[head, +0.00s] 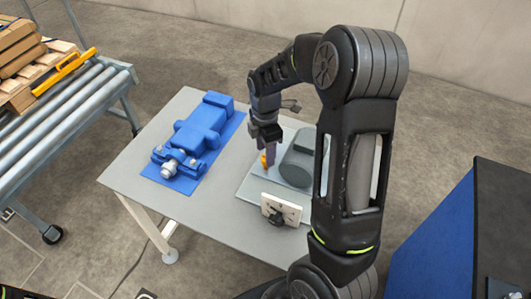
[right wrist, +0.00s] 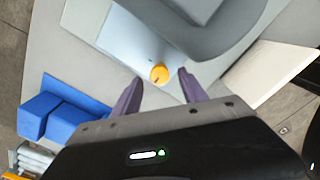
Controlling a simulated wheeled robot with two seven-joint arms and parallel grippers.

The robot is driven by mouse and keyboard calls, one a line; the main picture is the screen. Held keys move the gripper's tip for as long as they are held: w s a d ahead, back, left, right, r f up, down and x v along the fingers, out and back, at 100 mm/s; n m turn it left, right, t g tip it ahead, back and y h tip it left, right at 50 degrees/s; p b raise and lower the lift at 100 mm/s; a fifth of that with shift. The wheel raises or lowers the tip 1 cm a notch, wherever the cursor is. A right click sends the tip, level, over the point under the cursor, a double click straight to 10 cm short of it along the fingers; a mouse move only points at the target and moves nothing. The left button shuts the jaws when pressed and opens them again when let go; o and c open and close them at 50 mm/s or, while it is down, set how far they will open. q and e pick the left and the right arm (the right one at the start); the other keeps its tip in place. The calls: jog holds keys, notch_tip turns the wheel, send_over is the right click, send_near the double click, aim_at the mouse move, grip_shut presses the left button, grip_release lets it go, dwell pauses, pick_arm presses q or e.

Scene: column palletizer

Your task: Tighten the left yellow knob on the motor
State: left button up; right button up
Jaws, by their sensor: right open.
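A small yellow knob (head: 263,161) sits at the left side of the grey motor (head: 297,165), on a light plate (head: 249,187) on the table. My right gripper (head: 268,165) comes down over this side of the motor and partly hides the knob. In the right wrist view, its two purple fingers (right wrist: 160,77) are open, and the yellow knob (right wrist: 159,74) shows between their tips. The fingers look apart from it on both sides. The grey motor (right wrist: 205,30) also shows there. No second yellow knob shows on the motor; my right arm covers part of that area. My left gripper is not in view.
A blue unit (head: 203,125) with a silver end lies on a blue mat (head: 184,186) on the left of the grey table (head: 235,228). A white block with a black knob (head: 291,207) stands in front of the motor. A roller conveyor (head: 60,115) is at left, a blue cabinet (head: 435,240) at right.

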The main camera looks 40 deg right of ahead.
jog(key=shift+f, duration=0.95)
jog(key=shift+c, duration=0.3)
grip_shut()
